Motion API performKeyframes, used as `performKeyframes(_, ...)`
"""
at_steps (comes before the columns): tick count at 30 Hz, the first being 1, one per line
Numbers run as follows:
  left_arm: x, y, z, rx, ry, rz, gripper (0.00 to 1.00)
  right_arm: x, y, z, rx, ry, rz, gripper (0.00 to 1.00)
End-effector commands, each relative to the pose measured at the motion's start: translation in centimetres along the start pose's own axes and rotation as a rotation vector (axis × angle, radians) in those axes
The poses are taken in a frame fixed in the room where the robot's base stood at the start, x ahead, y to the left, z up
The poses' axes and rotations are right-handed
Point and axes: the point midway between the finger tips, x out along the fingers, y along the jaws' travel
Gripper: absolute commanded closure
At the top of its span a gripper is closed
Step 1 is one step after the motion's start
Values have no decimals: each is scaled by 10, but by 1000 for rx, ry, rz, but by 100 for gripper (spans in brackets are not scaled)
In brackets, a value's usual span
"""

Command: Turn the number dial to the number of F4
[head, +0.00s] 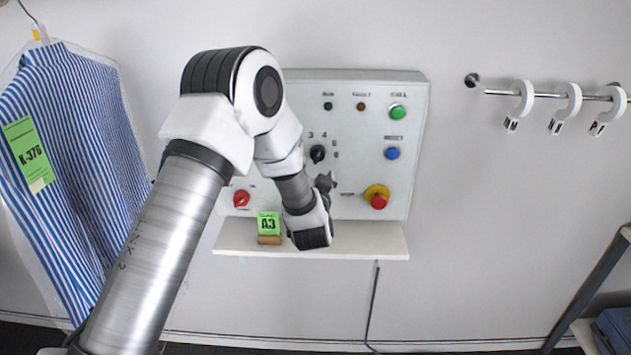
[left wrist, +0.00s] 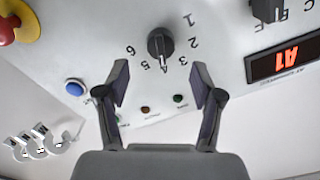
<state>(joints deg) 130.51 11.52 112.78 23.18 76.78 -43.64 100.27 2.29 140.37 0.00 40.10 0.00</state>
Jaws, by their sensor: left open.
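The number dial (head: 317,153) is a black round knob on the grey control panel (head: 408,130), ringed by printed numbers. In the left wrist view the number dial (left wrist: 160,43) appears upside down with 1 to 6 around it; its bar lies roughly up-down in the picture, near the 4 and 5 side, but the exact number is unclear. My left gripper (head: 326,182) is in front of the panel, just below the dial. In the left wrist view its open fingers (left wrist: 158,90) are empty and apart from the dial. My right gripper is not in view.
A green A3 card (head: 268,223) stands on the shelf (head: 375,243). A red display (left wrist: 287,57) and a letter knob (left wrist: 268,10) are beside the dial. A red stop button (head: 379,201), blue button (head: 392,153) and green button (head: 398,112) are to the right.

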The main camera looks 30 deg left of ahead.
Motion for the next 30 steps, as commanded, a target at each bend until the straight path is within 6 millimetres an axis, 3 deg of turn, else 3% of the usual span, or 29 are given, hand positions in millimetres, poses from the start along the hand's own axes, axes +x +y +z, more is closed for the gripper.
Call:
performKeyframes(3, -29, 1, 0, 4, -1, 3, 33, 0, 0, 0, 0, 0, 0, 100)
performKeyframes(8, -50, 1, 1, 1, -3, 2, 33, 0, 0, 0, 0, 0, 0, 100)
performKeyframes(25, -54, 2, 4, 2, -5, 2, 33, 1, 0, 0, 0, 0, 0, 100)
performKeyframes(28, -56, 15, 29, 24, -33, 21, 33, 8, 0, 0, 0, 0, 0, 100)
performKeyframes(30, -64, 35, 65, 61, -74, 51, 33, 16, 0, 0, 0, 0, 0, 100)
